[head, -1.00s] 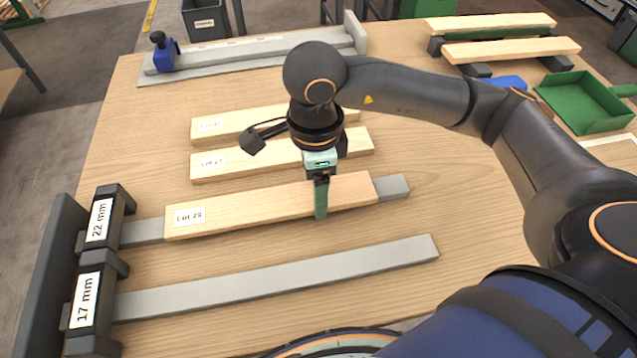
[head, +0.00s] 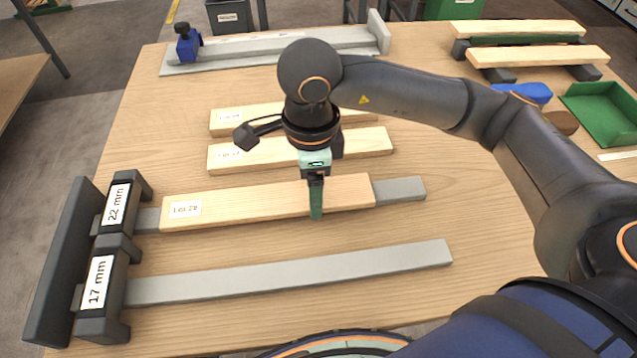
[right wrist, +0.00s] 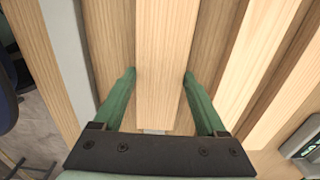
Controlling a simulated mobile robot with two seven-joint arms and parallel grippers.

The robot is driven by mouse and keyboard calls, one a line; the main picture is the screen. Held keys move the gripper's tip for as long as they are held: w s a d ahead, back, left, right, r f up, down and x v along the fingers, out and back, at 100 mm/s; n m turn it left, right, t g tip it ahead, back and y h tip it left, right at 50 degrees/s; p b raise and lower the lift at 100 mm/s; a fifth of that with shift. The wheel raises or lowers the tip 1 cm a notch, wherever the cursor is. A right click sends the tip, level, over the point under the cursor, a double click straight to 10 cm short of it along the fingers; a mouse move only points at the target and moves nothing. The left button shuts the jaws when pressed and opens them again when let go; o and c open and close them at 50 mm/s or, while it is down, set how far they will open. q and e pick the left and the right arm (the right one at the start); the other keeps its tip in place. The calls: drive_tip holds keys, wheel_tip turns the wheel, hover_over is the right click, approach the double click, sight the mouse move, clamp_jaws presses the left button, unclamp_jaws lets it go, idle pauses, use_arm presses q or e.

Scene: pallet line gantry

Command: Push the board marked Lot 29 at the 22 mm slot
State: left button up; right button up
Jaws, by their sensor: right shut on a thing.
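The pale wooden board marked Lot 29 (head: 250,203) lies along the grey rail (head: 402,189) that leads to the dark gate labelled 22 mm (head: 116,204). Its left end is a short way right of the gate, with a little bare rail between. My right gripper (head: 316,212) is shut on the board toward its right half. In the right wrist view its green fingers (right wrist: 159,80) stand on either side of the board (right wrist: 166,50). Part of the far finger is hidden in the head view. My left gripper is not in view.
A 17 mm gate (head: 97,285) with its own empty rail (head: 300,275) is nearer me. Two other labelled boards, one here (head: 245,157) and one behind it (head: 255,117), lie beyond. A blue-ended grey fixture (head: 290,48) and a green tray (head: 600,112) are farther off.

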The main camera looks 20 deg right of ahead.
sight(280, 198)
drive_tip(key=shift+w+a+f+b, duration=0.1)
drive_tip(key=shift+w+a+b, duration=0.2)
drive_tip(key=shift+a, duration=0.95)
drive_tip(key=shift+w+a+f+b, duration=0.15)
drive_tip(key=shift+w+a, duration=0.2)
drive_tip(key=shift+a, duration=0.85)
drive_tip(key=shift+w+a+r+b, duration=0.1)
drive_tip(key=shift+w+a+b, duration=0.2)
drive_tip(key=shift+a, duration=0.95)
drive_tip(key=shift+w+a, duration=0.1)
drive_tip(key=shift+a, duration=0.15)
drive_tip(key=shift+w+a, duration=0.1)
drive_tip(key=shift+a, duration=0.25)
drive_tip(key=shift+d, duration=0.1)
drive_tip(key=shift+s+d+f+b, duration=0.1)
drive_tip(key=shift+s+d+b, duration=0.15)
drive_tip(key=shift+d, duration=0.6)
drive_tip(key=shift+s+d+b, duration=0.2)
drive_tip(key=shift+d, duration=0.6)
drive_tip(key=shift+s+d+b, duration=0.25)
drive_tip(key=shift+d, duration=0.6)
drive_tip(key=shift+s+d+b, duration=0.2)
drive_tip(key=shift+s+d, duration=0.05)
drive_tip(key=shift+d, duration=0.65)
drive_tip(key=shift+s+d+b, duration=0.25)
drive_tip(key=shift+d, duration=0.6)
